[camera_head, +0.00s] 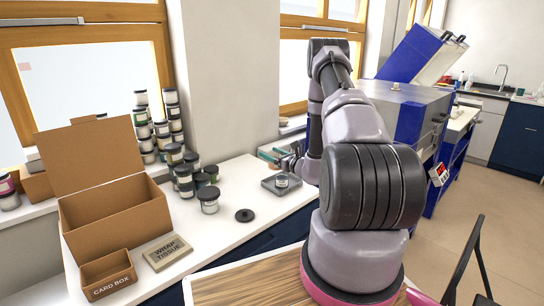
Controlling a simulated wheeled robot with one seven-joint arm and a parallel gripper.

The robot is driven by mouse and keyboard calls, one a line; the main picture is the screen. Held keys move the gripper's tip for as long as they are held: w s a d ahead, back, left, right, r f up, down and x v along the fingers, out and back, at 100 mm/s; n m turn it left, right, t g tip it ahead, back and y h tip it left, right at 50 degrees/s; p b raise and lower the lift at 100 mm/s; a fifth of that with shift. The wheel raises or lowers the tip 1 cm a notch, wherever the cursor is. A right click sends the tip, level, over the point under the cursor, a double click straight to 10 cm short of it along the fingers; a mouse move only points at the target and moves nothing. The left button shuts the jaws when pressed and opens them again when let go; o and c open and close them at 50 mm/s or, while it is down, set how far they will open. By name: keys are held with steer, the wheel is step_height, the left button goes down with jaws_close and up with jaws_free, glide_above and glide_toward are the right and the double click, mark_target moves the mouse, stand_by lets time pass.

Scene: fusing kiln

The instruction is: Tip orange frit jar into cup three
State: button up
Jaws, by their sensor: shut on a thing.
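My gripper (291,163) is at the far part of the white counter, above a grey tray-like base (268,187). It is small here and partly hidden by my own arm. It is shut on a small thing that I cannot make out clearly. A small pale round container (281,181) shows on the grey base just below the gripper; I cannot tell whether they touch. A loose black lid (245,215) lies flat on the counter. I cannot pick out an orange frit jar or a marked cup three.
Several dark-lidded jars stand around a front jar (208,201) and in stacks by the window. An open cardboard box (115,215), a small card box (107,275) and a wrap tissue pack (167,251) are at left. A blue-and-grey kiln (400,115) stands right.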

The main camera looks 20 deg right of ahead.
steer(key=m, duration=0.2)
steer(key=f+m, duration=0.1)
steer(key=m, duration=0.2)
steer(key=shift+d, duration=0.2)
steer(key=m, duration=0.2)
steer(key=f+m, duration=0.1)
steer(key=m, duration=0.2)
steer(key=shift+w+d+f, duration=0.1)
steer(key=shift+d, duration=0.1)
steer(key=shift+w+d+f+m, duration=0.1)
steer(key=shift+d+f+m, duration=0.15)
steer(key=shift+m, duration=0.8)
steer(key=shift+w+d+f+m, duration=0.1)
steer(key=shift+d+f+m, duration=0.1)
steer(key=shift+m, duration=0.9)
steer(key=shift+w+d+f+m, duration=0.15)
steer(key=shift+f+m, duration=0.1)
steer(key=shift+m, duration=0.8)
steer(key=shift+d+f+m, duration=0.15)
steer(key=shift+d+m, duration=0.05)
steer(key=shift+m, duration=0.4)
steer(key=shift+d+f+m, duration=0.1)
steer(key=shift+d+m, duration=0.05)
steer(key=shift+m, duration=0.45)
